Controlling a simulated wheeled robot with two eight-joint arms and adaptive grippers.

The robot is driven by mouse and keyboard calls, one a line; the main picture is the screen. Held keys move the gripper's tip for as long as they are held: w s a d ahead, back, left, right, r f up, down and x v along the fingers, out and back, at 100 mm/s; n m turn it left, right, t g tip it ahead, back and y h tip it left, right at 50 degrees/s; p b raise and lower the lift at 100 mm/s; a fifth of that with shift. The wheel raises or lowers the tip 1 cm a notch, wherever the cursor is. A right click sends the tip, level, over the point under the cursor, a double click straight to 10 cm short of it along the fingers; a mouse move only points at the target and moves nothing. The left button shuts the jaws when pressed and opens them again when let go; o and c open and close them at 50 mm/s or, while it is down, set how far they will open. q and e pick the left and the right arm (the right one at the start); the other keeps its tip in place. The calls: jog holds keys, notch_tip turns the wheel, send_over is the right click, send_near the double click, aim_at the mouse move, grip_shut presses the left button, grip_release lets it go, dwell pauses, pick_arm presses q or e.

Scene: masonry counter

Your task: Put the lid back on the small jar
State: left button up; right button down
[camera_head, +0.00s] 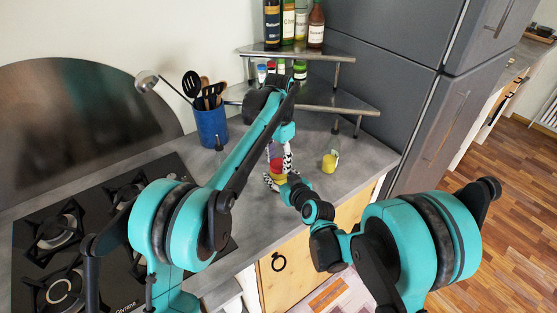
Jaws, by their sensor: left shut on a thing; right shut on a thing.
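A small coloured stack stands on the counter between my grippers, partly hidden by their fingers. Its lower part, with yellow and purple showing, looks like the small jar (278,168). The red piece above it looks like the lid (276,151). My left gripper (281,156) reaches down from above, its checkered fingers shut around the red piece. My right gripper (277,181) comes in low from the right, shut on the lower part. The pieces are very close together; I cannot tell whether the lid touches or sits on the jar's rim.
A bottle with yellow contents (330,161) stands just right of the grippers. A two-tier corner shelf (318,97) stands behind. A gas hob (60,235) fills the left front.

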pick_arm(q)
jog(key=m, duration=0.3)
jog(key=o, duration=1.3)
jog(key=shift+r, duration=2.3)
jog(key=shift+c, duration=0.3)
